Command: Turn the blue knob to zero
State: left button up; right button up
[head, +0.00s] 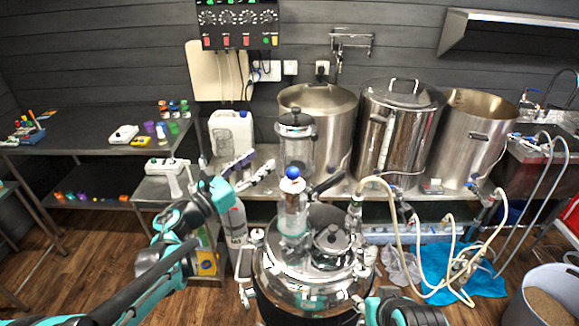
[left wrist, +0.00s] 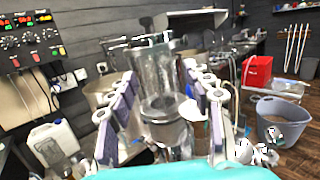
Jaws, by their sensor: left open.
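The blue knob (head: 292,172) is a small round ball. It sits on top of a clear upright cylinder (head: 293,212) above the shiny steel vessel (head: 310,278) in the middle of the head view. My left gripper (head: 260,162) is open, left of the knob and apart from it, with its fingers pointing right. In the left wrist view my left gripper (left wrist: 160,74) has its fingers spread, with a clear cylindrical container (left wrist: 160,100) visible between them. My right gripper is not visible.
Large steel pots (head: 398,140) line the bench behind. Pale hoses (head: 408,215) hang at right. A white jug (head: 232,132) stands behind my left gripper.

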aim_at(292, 174)
pick_arm(q)
notch_tip(292, 174, down, 5)
jog(key=s+d+m+g+h, duration=0.2)
jog(key=d+m+g, duration=0.1)
jog(key=m+g, duration=0.3)
jog(key=shift+m+t, duration=0.4)
jog(key=shift+t, duration=0.2)
jog(key=x, duration=0.7)
jog(key=shift+w+d+f, duration=0.15)
jog(key=shift+w, duration=0.15)
grip_shut()
